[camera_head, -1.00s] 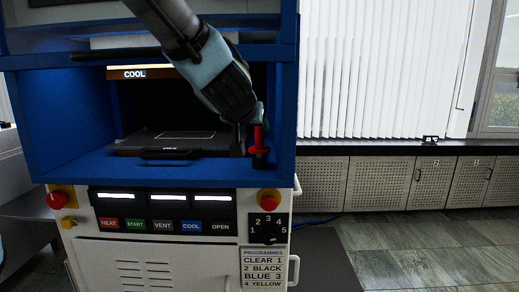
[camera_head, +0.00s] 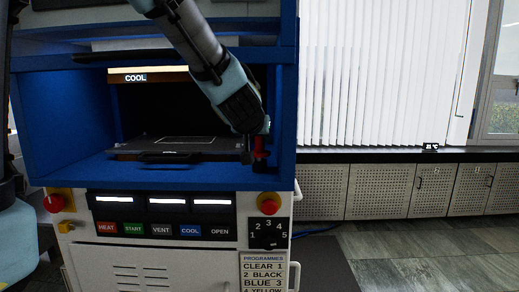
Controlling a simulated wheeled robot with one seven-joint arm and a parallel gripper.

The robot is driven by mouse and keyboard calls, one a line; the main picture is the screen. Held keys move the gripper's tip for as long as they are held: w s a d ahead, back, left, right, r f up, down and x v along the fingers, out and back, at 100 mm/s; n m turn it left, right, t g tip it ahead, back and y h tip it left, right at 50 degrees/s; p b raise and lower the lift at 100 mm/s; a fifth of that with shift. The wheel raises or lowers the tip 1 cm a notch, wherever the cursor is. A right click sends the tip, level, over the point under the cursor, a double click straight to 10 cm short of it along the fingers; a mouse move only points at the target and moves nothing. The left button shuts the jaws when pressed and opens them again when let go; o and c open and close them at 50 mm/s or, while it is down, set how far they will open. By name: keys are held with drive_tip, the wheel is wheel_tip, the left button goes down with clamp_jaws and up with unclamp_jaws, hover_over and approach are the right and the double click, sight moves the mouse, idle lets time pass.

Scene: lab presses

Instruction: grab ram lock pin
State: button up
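The gripper body covers the pin's upper part. I cannot tell whether the fingers touch the pin or are closed on it.
The blue press frame (camera_head: 68,120) surrounds the opening, with its right wall close to my gripper. A dark platen tray (camera_head: 140,150) lies left of the pin. Below are a button panel (camera_head: 163,229), a red stop button (camera_head: 268,204) and a programme dial (camera_head: 269,235).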

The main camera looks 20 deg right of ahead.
clamp_jaws()
drive_tip(key=shift+r, duration=0.1)
idle(0.5)
